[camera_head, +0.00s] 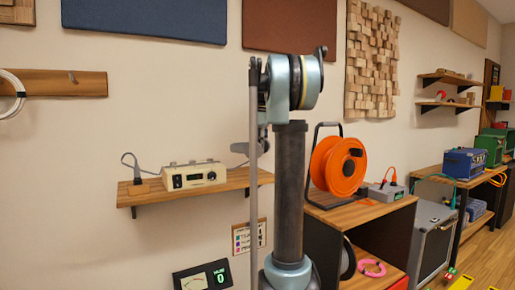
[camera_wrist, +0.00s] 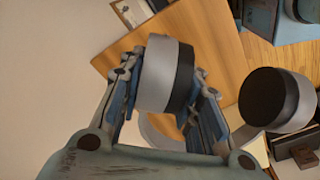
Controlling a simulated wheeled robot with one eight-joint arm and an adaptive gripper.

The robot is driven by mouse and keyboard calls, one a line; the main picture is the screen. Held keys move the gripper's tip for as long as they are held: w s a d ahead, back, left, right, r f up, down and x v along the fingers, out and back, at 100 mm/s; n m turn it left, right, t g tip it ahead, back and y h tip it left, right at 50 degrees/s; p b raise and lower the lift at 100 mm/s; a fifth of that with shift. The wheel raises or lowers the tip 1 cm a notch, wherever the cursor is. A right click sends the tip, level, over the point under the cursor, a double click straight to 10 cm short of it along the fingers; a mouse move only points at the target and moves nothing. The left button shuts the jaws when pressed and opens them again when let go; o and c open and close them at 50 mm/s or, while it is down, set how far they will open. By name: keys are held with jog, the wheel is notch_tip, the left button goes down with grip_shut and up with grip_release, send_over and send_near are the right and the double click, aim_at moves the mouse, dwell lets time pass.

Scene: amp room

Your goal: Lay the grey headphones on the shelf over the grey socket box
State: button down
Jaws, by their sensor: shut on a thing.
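The grey headphones are in my gripper (camera_wrist: 168,112) in the wrist view. The fingers are shut on one grey and black ear cup (camera_wrist: 155,75). The other ear cup (camera_wrist: 275,100) hangs free to the right, and part of the grey band (camera_wrist: 160,130) shows below. In the head view my arm largely hides the gripper, and I cannot make out the headphones clearly. A grey socket box (camera_head: 385,192) with an orange plug stands on the wooden bench at centre right. Two small wall shelves, an upper (camera_head: 449,79) and a lower (camera_head: 447,104), are higher up on the right.
A long wall shelf (camera_head: 150,191) on the left bears a cream device (camera_head: 194,175) and a small cabled item. An orange cable reel (camera_head: 338,166) stands on the bench beside my arm. A blue unit (camera_head: 464,163) stands farther right. A wooden surface (camera_wrist: 205,40) lies behind the held cup.

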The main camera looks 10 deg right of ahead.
jog(key=shift+a+f, duration=0.15)
jog(key=shift+f, duration=3.75)
jog(key=c, duration=1.1)
grip_release()
jog(key=r, duration=1.2)
jog(key=shift+s+d, duration=0.15)
jog(key=shift+d, duration=0.2)
jog(key=shift+f, duration=0.1)
